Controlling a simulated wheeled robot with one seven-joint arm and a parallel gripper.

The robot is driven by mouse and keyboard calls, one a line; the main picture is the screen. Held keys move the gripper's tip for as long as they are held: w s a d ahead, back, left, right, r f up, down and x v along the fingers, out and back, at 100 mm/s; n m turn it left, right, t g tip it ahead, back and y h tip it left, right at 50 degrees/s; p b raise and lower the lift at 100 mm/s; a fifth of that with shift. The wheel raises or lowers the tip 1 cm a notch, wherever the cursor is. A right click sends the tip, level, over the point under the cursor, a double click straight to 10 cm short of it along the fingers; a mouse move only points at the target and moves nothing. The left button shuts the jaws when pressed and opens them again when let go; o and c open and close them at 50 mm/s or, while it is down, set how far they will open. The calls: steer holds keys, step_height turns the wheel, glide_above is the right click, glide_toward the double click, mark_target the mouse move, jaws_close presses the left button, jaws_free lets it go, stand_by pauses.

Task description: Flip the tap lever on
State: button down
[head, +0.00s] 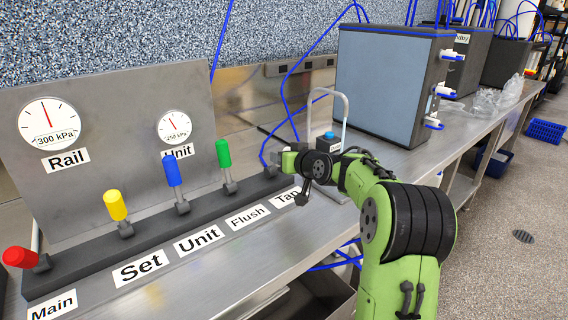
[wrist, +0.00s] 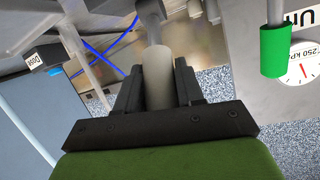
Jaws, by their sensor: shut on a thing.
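The tap lever has a pale, off-white grip (wrist: 158,78), which stands between the two dark fingers of my gripper (wrist: 157,88) in the wrist view. The fingers are shut on this grip. In the head view my gripper (head: 288,160) is at the right end of the lever row, above the "Tap" label (head: 287,198). My gripper and arm hide most of the tap lever there, so its tilt is hard to tell.
The green Flush lever (head: 223,154) stands nearly upright just left of my gripper, also in the wrist view (wrist: 274,52). Beyond are the blue Unit lever (head: 173,172), yellow Set lever (head: 116,206) and leaning red Main lever (head: 20,257). A large grey box (head: 385,85) stands behind right.

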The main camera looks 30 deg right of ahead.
steer(key=shift+f, duration=0.15)
steer(key=c, duration=0.8)
jaws_free()
steer(key=p+v, duration=0.1)
steer(key=v, duration=1.4)
steer(key=shift+s, duration=0.35)
steer(key=shift+a, duration=0.15)
